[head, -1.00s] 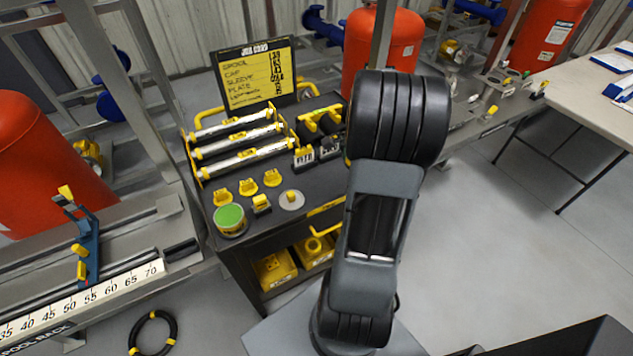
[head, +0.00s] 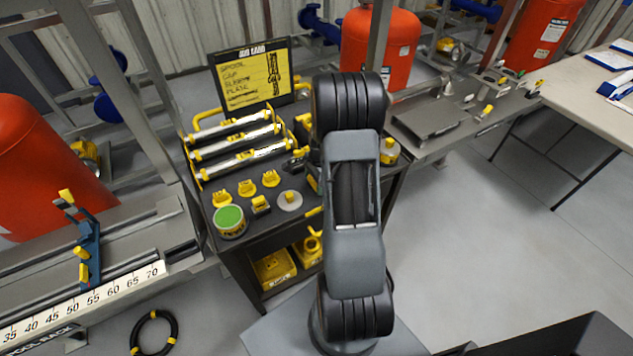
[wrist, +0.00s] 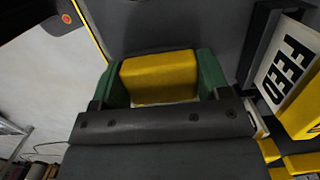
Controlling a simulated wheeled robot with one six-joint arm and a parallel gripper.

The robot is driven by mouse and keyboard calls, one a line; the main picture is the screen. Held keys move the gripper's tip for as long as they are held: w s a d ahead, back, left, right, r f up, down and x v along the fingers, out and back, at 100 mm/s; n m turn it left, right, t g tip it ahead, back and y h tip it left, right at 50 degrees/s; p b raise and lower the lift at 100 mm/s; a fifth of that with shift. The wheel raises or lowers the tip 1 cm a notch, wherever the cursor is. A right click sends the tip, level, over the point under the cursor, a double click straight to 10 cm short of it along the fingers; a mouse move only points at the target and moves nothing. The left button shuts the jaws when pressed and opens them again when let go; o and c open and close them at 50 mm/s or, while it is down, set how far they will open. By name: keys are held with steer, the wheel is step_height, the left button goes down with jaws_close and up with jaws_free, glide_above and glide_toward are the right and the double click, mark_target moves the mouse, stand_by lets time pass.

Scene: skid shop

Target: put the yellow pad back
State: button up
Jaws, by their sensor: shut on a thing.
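In the wrist view my gripper (wrist: 160,88) is shut on a yellow block-shaped pad (wrist: 158,76). The pad sits between the two green finger faces, over a dark surface. How far it is above that surface, or whether it touches it, I cannot tell. In the head view my arm reaches over the right part of the black cart (head: 262,232). The arm hides the held pad and most of the gripper there.
A yellow block with a FEED label (wrist: 287,68) stands close on the right in the wrist view. A yellow-and-grey round item (head: 389,151) shows right of my arm.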

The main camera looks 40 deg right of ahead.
steer(key=shift+f, duration=0.4)
steer(key=shift+f, duration=0.2)
steer(key=o, duration=0.9)
steer(key=r, duration=0.3)
steer(key=d+r, duration=0.1)
steer(key=r, duration=0.7)
steer(key=shift+s+d+r+b, duration=0.1)
steer(key=shift+d+r+b, duration=0.15)
steer(key=shift+b, duration=0.1)
steer(key=s+a+r+n+t+h, duration=0.1)
steer(key=s+a+r+n, duration=0.1)
steer(key=a+r+n, duration=0.3)
steer(key=s+a+r+n, duration=0.2)
steer(key=a+r+n, duration=0.15)
steer(key=a, duration=0.45)
steer(key=shift+s+a+r+n+t, duration=0.3)
steer(key=shift+s+a+n+t, duration=0.15)
steer(key=shift+s+a+n, duration=1.25)
steer(key=shift+s+a+r+n+t, duration=0.4)
steer(key=shift+s+a+n, duration=0.8)
steer(key=shift+n, duration=0.85)
steer(key=shift+s+a+r+n+t, duration=0.25)
steer(key=shift+s+a+n+t, duration=0.2)
steer(key=shift+s+a+n, duration=1.05)
